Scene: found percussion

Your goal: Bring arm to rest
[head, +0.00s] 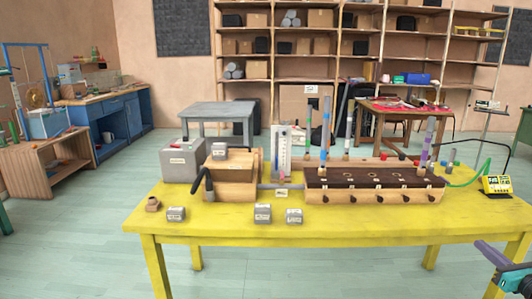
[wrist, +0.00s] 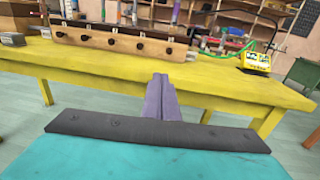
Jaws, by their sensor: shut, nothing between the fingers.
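My gripper (head: 488,250) is at the lower right of the head view, in front of the yellow table's right end. It is empty and clear of the objects on the table. In the wrist view its purple fingers (wrist: 160,97) are together, pointing toward the table's front edge. The yellow table (head: 350,225) fills the middle of the head view and also shows in the wrist view (wrist: 225,85). Most of my arm is out of the head view.
On the table stand a long wooden box with upright tubes (head: 375,196), a wooden box (head: 228,190), a grey box (head: 181,162), small grey blocks (head: 263,213) and a yellow meter (head: 496,186) with cables. Bare floor (head: 330,275) lies in front.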

